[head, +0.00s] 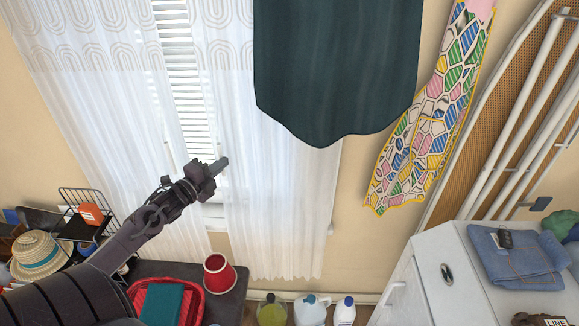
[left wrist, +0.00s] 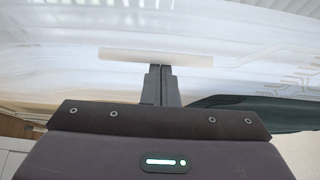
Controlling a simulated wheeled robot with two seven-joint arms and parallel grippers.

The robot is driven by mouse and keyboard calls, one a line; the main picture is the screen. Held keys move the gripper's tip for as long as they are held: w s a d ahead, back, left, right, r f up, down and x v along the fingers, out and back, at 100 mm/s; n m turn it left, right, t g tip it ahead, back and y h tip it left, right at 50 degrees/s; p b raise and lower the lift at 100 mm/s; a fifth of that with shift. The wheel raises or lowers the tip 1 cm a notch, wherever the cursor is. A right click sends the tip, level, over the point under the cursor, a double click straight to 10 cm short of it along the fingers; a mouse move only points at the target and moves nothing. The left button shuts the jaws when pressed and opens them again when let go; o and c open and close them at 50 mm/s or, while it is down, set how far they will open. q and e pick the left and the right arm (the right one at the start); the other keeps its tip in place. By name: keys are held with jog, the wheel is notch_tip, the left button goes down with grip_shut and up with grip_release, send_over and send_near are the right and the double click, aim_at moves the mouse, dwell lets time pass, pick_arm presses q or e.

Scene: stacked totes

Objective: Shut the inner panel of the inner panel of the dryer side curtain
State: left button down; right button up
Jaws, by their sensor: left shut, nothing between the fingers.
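Two sheer white curtain panels hang at the window. The left panel (head: 110,110) and the right panel (head: 275,210), on the white appliance's side, are apart, with slatted blinds (head: 180,60) showing in the gap. My left gripper (head: 224,163) is shut and empty. In the head view its tips overlap the inner edge of the right panel; I cannot tell whether they touch. In the left wrist view my shut fingers (left wrist: 161,72) point at a pale bar (left wrist: 155,57) against white cloth. My right gripper is not in view.
A dark green cloth (head: 335,70) hangs over the right panel's upper part. A patterned cloth (head: 425,125) and an ironing board (head: 505,110) are at the right. A white appliance (head: 440,275) stands lower right. A red tray (head: 197,305) and red cup (head: 217,274) sit below my arm.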

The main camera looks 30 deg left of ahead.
pick_arm(q)
jog(key=s+a, duration=0.4)
jog(key=a, duration=0.2)
jog(key=shift+a, duration=0.3)
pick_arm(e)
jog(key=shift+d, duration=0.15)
pick_arm(q)
jog(key=shift+w+d, duration=0.1)
jog(key=shift+w, duration=0.05)
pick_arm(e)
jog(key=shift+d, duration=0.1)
